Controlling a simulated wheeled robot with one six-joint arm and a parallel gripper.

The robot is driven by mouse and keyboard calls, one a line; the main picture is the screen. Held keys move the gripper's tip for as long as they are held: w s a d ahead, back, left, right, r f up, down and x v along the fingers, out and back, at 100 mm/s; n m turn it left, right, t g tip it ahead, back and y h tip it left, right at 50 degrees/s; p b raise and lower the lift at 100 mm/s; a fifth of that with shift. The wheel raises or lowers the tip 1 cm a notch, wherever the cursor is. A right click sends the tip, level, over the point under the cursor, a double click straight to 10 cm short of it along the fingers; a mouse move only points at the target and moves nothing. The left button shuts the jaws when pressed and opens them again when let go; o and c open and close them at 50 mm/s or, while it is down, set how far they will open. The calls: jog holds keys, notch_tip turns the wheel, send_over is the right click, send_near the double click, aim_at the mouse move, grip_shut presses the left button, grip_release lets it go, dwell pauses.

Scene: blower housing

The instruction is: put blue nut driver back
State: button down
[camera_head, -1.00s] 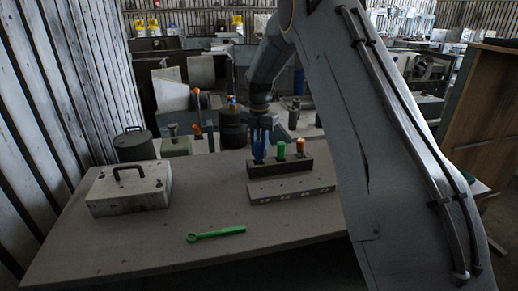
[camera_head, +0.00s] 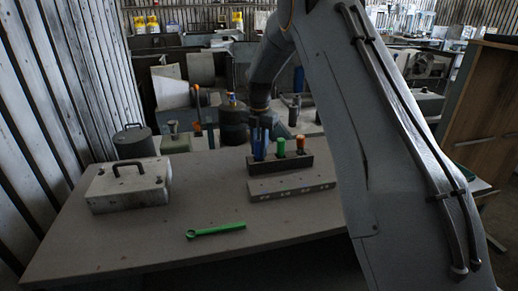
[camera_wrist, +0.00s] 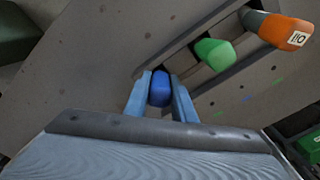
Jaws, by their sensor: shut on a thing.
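The blue nut driver (camera_head: 258,150) is held upright at the left end of a dark holder block (camera_head: 291,166). My gripper (camera_head: 260,136) is shut on its handle from above. In the wrist view the blue handle (camera_wrist: 160,88) sits between my two fingers (camera_wrist: 161,100). The driver's lower end is hidden, so I cannot tell how deep it sits in the holder. A green-handled driver (camera_head: 281,148) and an orange-handled driver (camera_head: 301,143) stand in the same holder to the right; both also show in the wrist view, green (camera_wrist: 214,53) and orange (camera_wrist: 279,31).
A light grey block with holes (camera_head: 292,187) lies in front of the holder. A green wrench (camera_head: 216,231) lies at the table's front. A grey box with a black handle (camera_head: 129,186) stands at the left. The table (camera_head: 200,205) between them is clear.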

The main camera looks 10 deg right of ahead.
jog(key=c, duration=0.9)
grip_release()
jog(key=shift+r, duration=0.15)
jog(key=shift+r+p, duration=1.75)
jog(key=shift+r, duration=2.15)
jog(key=s+f+m+b, duration=0.1)
jog(key=s+f+m, duration=0.1)
jog(key=s+m, duration=0.7)
jog(key=s+f+m+t+b, duration=0.1)
jog(key=s+f+m, duration=0.1)
jog(key=s+m, duration=0.7)
jog(key=s+f+m+b, duration=0.2)
jog(key=s+m, duration=0.7)
jog(key=s, duration=0.9)
jog(key=shift+a+f, duration=0.15)
